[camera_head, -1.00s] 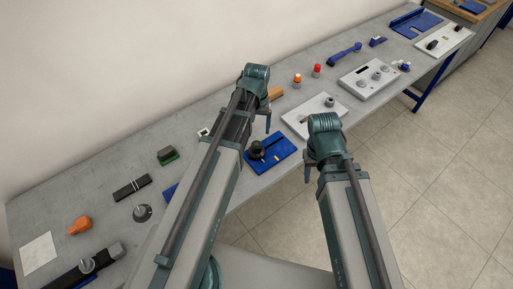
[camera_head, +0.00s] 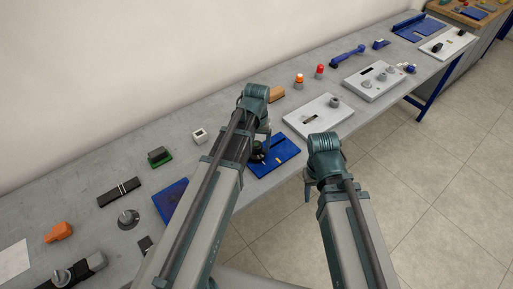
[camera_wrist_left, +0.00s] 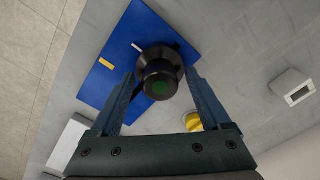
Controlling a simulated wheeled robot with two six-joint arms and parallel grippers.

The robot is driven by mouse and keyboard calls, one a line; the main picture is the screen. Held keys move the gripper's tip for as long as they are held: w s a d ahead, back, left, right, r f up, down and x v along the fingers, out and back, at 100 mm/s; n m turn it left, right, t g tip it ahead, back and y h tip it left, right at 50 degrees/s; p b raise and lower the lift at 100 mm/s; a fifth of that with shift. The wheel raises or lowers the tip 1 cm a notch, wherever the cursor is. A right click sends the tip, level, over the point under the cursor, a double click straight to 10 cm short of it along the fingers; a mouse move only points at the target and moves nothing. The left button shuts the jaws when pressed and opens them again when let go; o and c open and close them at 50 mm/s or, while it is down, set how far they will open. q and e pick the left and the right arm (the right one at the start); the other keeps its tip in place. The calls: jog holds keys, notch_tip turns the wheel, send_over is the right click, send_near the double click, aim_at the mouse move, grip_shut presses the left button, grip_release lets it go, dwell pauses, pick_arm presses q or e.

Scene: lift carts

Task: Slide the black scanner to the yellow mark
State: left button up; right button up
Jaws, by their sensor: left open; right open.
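The black scanner (camera_wrist_left: 160,82) is a round black piece with a green dot on top. It stands on a blue plate (camera_wrist_left: 112,40) that has a pale slot line. The yellow mark (camera_wrist_left: 106,63) is a small strip on the plate, left of the scanner in the left wrist view. My left gripper (camera_head: 264,141) is open, its fingers on either side of the scanner; I cannot tell whether they touch it. In the head view the scanner (camera_head: 257,155) is partly hidden by my left arm. My right gripper (camera_head: 308,186) hangs open and empty off the table's front edge.
A white slotted plate (camera_head: 300,118) lies right of the blue plate. A small white box (camera_head: 199,135) and a green-based black block (camera_head: 160,157) stand to the left. A yellow round thing (camera_wrist_left: 193,121) shows beside a finger. Floor lies beyond the table's front edge.

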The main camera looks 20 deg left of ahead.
pick_arm(q)
grip_shut()
dwell(0.3)
jog(key=w+d, duration=0.1)
jog(key=w, duration=0.1)
jog(key=w+d, duration=0.2)
jog(key=shift+s, duration=0.1)
dwell(0.3)
grip_release()
jog(key=shift+r, duration=0.1)
